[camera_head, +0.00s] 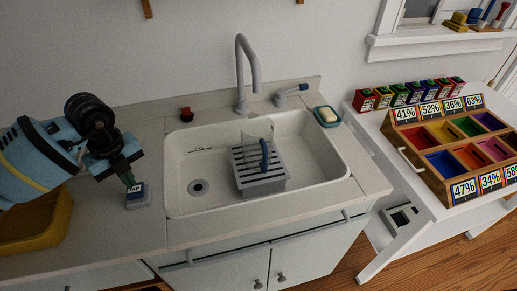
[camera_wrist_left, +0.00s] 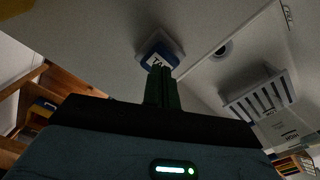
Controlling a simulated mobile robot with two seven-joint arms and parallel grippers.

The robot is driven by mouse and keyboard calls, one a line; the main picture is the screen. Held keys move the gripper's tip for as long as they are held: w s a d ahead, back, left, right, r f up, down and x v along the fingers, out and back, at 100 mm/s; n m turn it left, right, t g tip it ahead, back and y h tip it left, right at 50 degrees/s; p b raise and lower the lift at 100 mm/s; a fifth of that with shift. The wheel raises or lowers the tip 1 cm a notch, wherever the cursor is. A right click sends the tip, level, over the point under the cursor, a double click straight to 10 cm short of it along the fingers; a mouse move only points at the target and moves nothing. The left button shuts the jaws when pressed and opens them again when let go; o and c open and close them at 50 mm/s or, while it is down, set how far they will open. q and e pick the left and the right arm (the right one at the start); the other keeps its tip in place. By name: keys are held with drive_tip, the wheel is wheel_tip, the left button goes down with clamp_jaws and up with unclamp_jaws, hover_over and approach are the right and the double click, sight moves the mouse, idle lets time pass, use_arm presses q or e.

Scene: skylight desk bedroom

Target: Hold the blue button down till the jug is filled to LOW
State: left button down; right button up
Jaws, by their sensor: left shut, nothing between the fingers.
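The blue button (camera_head: 136,189) is on a small grey base on the counter, left of the sink; it also shows in the left wrist view (camera_wrist_left: 157,45). My left gripper (camera_head: 130,180) is shut and empty, pointing down with its green fingertips at the button. They seem to touch it, but I cannot tell how far it is pressed. The clear jug (camera_head: 257,134) with a blue handle (camera_head: 265,154) stands on a grey slatted rack (camera_head: 262,182) in the sink, below the faucet (camera_head: 241,72). My right gripper is not in view.
The white sink (camera_head: 335,176) has a drain at its left. A red knob (camera_head: 186,114), a blue-tipped lever (camera_head: 292,91) and a soap dish (camera_head: 327,117) sit along its back. A yellow tray (camera_head: 62,222) lies under my left arm. A wooden compartment box (camera_head: 410,158) stands at right.

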use_arm(q)
drive_tip(key=shift+f, duration=1.25)
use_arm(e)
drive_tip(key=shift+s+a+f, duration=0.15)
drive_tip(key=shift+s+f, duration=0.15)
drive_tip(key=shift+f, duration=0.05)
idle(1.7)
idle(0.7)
